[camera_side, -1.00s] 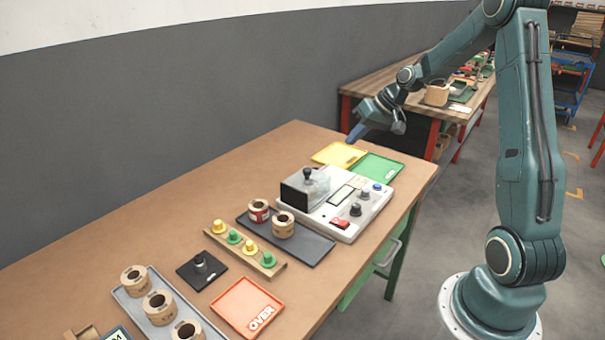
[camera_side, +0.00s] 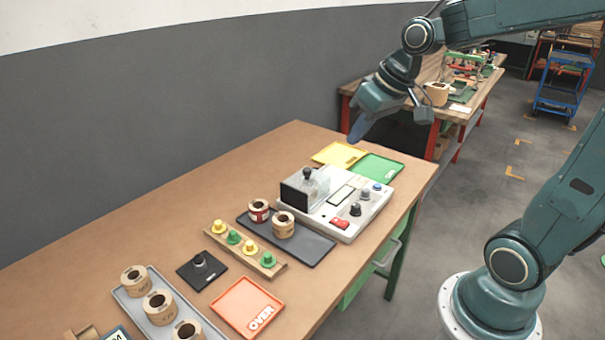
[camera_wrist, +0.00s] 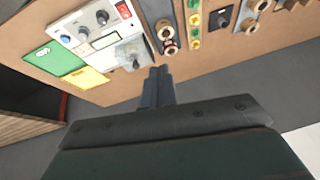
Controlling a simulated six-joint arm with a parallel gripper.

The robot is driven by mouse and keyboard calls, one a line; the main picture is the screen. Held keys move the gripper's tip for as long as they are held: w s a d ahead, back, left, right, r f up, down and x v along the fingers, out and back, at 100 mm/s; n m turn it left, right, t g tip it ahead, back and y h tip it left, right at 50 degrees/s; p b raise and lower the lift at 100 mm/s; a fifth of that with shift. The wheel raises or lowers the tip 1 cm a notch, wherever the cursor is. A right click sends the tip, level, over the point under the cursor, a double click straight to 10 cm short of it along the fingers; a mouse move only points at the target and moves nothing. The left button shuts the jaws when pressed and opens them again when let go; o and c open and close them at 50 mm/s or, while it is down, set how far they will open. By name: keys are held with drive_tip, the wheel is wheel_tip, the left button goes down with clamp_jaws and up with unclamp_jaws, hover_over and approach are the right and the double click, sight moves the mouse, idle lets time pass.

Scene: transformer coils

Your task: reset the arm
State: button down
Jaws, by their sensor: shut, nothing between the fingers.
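My gripper (camera_side: 358,132) is in the air above the far end of the brown workbench, over the yellow and green trays in the side view. Its fingers are together with nothing between them. In the wrist view the closed fingers (camera_wrist: 157,86) point toward the bench, with the tester (camera_wrist: 105,30) beyond them. No part is touched by the gripper.
The grey-white tester (camera_side: 340,208) has a clear cover. The yellow tray (camera_side: 335,153) and green tray (camera_side: 377,168) lie behind it. Coils stand on a dark tray (camera_side: 310,250) and a grey tray (camera_side: 135,308). An orange OVER tray (camera_side: 240,302) lies in front. Air above the bench is clear.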

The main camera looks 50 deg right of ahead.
drive_tip(key=s+a, duration=0.2)
drive_tip(key=s, duration=0.5)
drive_tip(key=s+a+n, duration=0.1)
drive_tip(key=s+a, duration=0.2)
drive_tip(key=s, duration=0.4)
drive_tip(key=shift+s+a+r+h, duration=0.15)
drive_tip(key=shift+a+r+h, duration=0.1)
drive_tip(key=shift+a+h, duration=0.15)
